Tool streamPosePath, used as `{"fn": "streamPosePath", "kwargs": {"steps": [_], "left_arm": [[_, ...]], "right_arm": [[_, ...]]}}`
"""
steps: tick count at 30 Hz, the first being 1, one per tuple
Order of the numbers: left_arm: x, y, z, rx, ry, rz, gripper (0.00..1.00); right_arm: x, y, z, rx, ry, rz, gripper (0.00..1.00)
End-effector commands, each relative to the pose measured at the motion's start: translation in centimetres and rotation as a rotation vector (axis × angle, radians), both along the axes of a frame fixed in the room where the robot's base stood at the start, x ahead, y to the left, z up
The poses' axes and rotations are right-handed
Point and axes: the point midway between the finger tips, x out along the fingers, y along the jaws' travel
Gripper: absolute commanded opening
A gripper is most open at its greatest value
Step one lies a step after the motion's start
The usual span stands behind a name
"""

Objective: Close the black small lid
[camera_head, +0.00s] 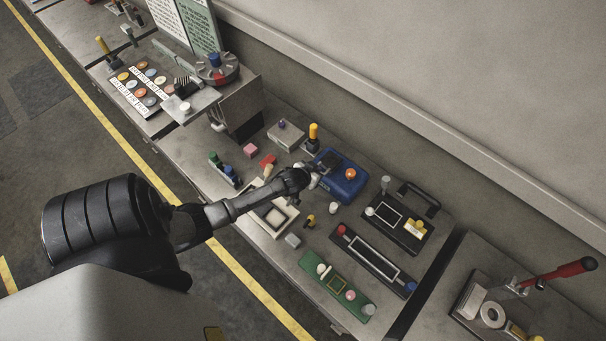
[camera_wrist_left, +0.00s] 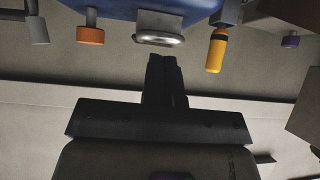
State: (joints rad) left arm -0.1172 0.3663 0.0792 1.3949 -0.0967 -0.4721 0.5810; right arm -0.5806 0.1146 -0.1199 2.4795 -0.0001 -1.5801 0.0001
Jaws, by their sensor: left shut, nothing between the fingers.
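A blue box (camera_head: 351,186) stands on the bench with an orange knob on its top. A small black lid (camera_head: 329,160) shows at the box's far-left part, beside my fingertips; its exact angle is hard to tell. My left gripper (camera_head: 314,170) is shut and empty at the box's left side. In the left wrist view my shut dark fingers (camera_wrist_left: 166,72) point toward the blue box (camera_wrist_left: 185,7) and a metal loop (camera_wrist_left: 160,28) on it. I cannot tell whether they touch. The lid is not clear in that view. My right gripper is not in view.
A yellow-handled lever (camera_head: 313,132) stands just behind the blue box, and a grey box (camera_head: 286,135) is to its left. A black case (camera_head: 400,224) lies to the right. A black frame (camera_head: 372,258) and a green board (camera_head: 337,287) lie nearer. A wall runs behind.

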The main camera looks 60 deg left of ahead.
Motion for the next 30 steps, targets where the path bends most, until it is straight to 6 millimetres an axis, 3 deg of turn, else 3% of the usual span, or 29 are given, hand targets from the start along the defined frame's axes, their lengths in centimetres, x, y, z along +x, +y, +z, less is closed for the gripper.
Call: {"fn": "streamPosePath", "kwargs": {"steps": [6, 8, 18, 30], "left_arm": [[-1.8, -1.6, 2.6, 0.0, 0.001, -0.013, 0.0], [-2.6, -1.9, 2.3, 0.001, -0.001, -0.016, 0.0], [-6.8, -3.6, 5.6, 0.001, 0.0, -0.013, 0.0], [-9.0, -4.6, 7.5, 0.001, 0.0, -0.013, 0.0]], "right_arm": [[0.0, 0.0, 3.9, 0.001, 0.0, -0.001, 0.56], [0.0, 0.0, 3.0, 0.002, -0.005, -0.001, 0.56], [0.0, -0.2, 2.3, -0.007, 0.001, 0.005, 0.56], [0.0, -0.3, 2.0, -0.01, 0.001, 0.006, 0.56]]}}
